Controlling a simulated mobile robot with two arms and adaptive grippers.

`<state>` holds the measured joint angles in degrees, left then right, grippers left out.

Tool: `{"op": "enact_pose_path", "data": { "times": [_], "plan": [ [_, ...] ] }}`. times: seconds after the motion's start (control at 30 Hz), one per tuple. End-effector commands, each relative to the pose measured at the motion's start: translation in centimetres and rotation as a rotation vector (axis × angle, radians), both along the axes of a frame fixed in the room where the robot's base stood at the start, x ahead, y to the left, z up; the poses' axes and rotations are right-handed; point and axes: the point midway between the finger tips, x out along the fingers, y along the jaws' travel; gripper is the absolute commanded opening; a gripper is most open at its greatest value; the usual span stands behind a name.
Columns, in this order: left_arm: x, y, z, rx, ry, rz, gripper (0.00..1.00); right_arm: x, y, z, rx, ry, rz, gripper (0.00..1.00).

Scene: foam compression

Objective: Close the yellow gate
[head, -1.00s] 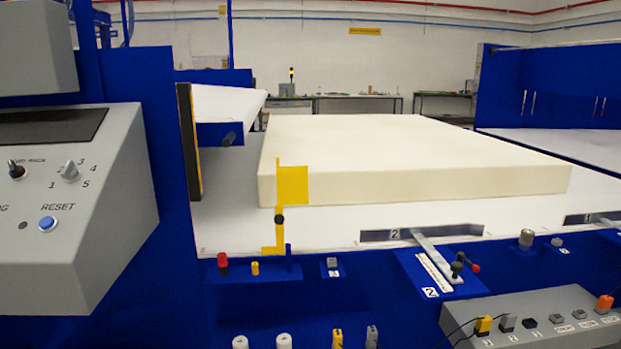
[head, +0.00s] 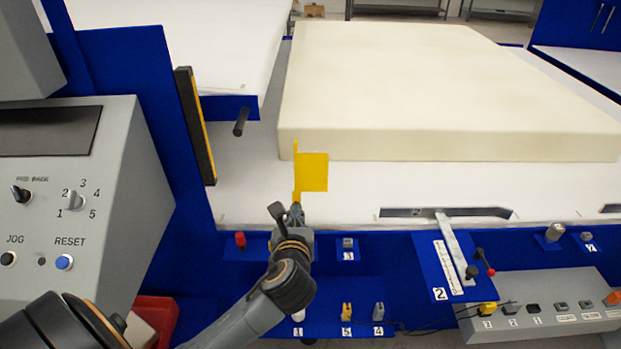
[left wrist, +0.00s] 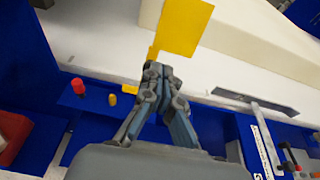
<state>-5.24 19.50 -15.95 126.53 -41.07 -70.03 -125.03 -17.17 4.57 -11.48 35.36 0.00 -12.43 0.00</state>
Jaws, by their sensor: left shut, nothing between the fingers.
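The yellow gate (head: 313,172) is a flat yellow flag on a thin upright post at the front edge of the white table. It also shows at the top of the left wrist view (left wrist: 183,24). My left gripper (head: 297,210) is shut and empty, just in front of the gate's lower post, and hides its base. In the left wrist view my left gripper's fingertips (left wrist: 157,70) are together just below the flag. I cannot tell whether they touch the post. My right gripper is not in view.
A large cream foam block (head: 400,85) lies on the white table (head: 340,205) behind the gate. A red knob (head: 240,240) stands left of my gripper. A lever (head: 452,240) marked 2 and a grey button box (head: 545,310) are at right. A control panel (head: 60,190) stands at left.

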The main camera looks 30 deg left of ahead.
Motion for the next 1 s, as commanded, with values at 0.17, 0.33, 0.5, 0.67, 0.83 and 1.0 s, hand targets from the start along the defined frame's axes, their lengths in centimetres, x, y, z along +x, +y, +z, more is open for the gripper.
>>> {"op": "enact_pose_path", "data": {
  "times": [0.17,0.33,0.5,0.67,0.83,1.0],
  "plan": [
    [2.6,1.7,-0.9,-0.001,0.001,0.003,0.0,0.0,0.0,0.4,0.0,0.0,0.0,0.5],
    [5.7,3.5,-2.0,-0.005,-0.001,0.003,0.0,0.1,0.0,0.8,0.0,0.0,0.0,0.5],
    [8.3,5.1,-3.0,-0.006,0.0,0.003,0.0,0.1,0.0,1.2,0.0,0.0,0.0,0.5],
    [9.9,6.1,-3.6,-0.006,0.0,0.002,0.0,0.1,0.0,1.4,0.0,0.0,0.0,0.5],
    [10.6,6.5,-3.9,-0.006,0.001,0.0,0.0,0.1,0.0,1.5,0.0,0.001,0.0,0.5],
    [10.7,6.6,-4.0,-0.007,0.001,0.0,0.0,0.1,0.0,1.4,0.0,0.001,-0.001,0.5]
  ]
}}
